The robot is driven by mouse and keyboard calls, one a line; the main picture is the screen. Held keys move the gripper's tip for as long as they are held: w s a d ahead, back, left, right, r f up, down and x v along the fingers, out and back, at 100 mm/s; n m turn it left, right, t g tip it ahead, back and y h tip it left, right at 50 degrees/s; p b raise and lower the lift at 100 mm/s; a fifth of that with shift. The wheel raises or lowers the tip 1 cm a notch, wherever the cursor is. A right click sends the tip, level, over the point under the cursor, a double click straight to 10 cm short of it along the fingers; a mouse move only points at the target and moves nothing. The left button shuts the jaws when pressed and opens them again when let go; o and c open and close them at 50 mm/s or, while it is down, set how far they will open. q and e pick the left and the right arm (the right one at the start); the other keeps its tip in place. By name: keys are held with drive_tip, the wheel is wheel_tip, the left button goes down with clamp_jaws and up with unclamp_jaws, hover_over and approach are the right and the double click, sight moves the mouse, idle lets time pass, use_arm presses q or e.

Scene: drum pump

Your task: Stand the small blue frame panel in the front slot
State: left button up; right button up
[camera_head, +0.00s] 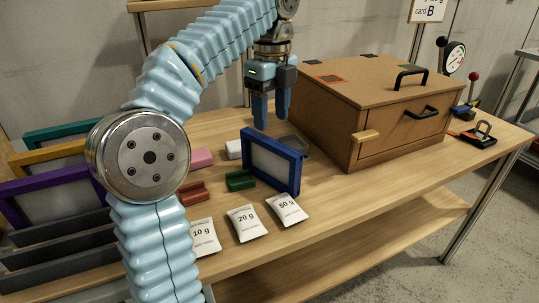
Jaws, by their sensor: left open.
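The small blue frame panel (270,167), with a grey centre, stands upright on the table right of the green block. My left gripper (271,116) is open and points down, its blue fingertips just above or behind the panel's top edge; I cannot tell the exact depth gap. Nothing shows between its fingers. A dark grey slotted rack (62,276) is at the lower left, partly hidden by my left arm. Purple (52,198), yellow (48,157) and teal (62,135) frame panels stand towards its back. The dark bars nearest the front hold no visible panel. My right gripper is out of view.
A large brown box (358,100) with black handles stands right of the panel. Green (240,181), red (195,194) and pink (202,158) blocks lie between panel and rack. Labelled packets (247,222) lie along the front edge. A shelf (380,230) is below.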

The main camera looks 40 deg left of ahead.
sight(271, 142)
use_arm(q)
wheel_tip(271, 142, down, 6)
drive_tip(key=shift+f+b, duration=0.2)
drive_tip(key=shift+b, duration=0.6)
drive_tip(key=f, duration=0.3)
drive_tip(key=f+b, duration=0.1)
drive_tip(key=f, duration=0.1)
drive_tip(key=shift+a+f, duration=0.3)
drive_tip(key=shift+f, duration=0.05)
clamp_jaws()
